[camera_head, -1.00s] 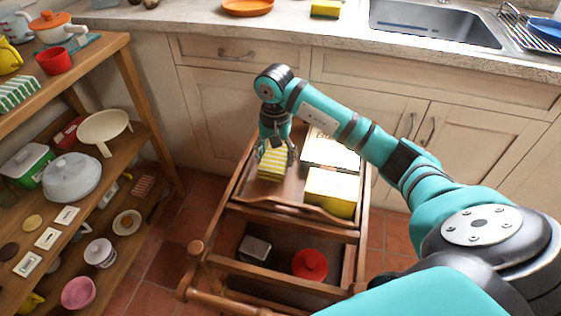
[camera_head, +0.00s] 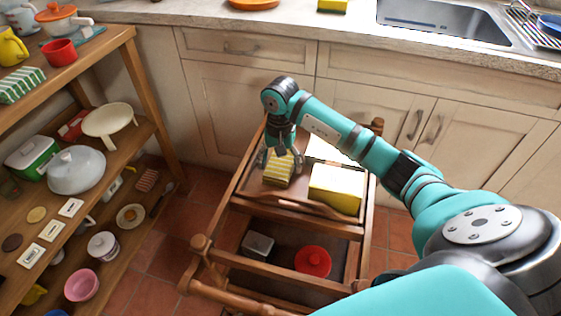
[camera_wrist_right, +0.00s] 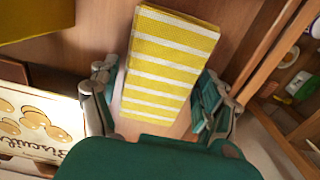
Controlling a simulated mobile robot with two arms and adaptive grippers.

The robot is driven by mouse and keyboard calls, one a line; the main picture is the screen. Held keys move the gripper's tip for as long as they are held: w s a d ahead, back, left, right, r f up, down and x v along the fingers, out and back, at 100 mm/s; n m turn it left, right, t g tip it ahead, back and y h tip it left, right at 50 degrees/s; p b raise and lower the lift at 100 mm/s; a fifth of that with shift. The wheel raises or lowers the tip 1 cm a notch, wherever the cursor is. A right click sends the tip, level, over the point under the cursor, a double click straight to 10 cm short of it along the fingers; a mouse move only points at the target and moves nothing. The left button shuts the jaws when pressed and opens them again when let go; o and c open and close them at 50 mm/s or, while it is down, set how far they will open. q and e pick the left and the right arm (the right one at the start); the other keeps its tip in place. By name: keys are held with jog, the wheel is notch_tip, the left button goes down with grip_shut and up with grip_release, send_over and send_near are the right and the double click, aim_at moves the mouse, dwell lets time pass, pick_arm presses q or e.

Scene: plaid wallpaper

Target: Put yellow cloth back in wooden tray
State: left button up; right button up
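The yellow cloth (camera_head: 278,171) is a folded bundle with white stripes. It lies in the wooden tray (camera_head: 248,182), the upper level of a wooden cart, at the tray's left part. My right gripper (camera_head: 281,158) is lowered over it, pointing down. In the right wrist view the fingers (camera_wrist_right: 160,90) stand on both sides of the cloth (camera_wrist_right: 170,60), close to its long edges, with what looks like a narrow gap. The gripper looks open. My left gripper is not in view.
A yellow-and-white box (camera_head: 336,187) stands right of the cloth in the tray. Below are a red lidded pot (camera_head: 313,261) and a grey box (camera_head: 257,245). A shelf with dishes (camera_head: 75,170) is at left; a counter with a sink (camera_head: 445,22) is behind.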

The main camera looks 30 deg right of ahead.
aim_at(280, 161)
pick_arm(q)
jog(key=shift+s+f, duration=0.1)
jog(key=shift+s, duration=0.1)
pick_arm(e)
jog(key=shift+r, duration=0.2)
pick_arm(q)
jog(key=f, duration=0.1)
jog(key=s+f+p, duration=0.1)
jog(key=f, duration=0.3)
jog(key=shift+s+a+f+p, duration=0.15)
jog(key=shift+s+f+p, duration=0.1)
jog(key=shift+p, duration=0.05)
pick_arm(e)
notch_tip(280, 161, up, 12)
jog(key=shift+f, duration=0.1)
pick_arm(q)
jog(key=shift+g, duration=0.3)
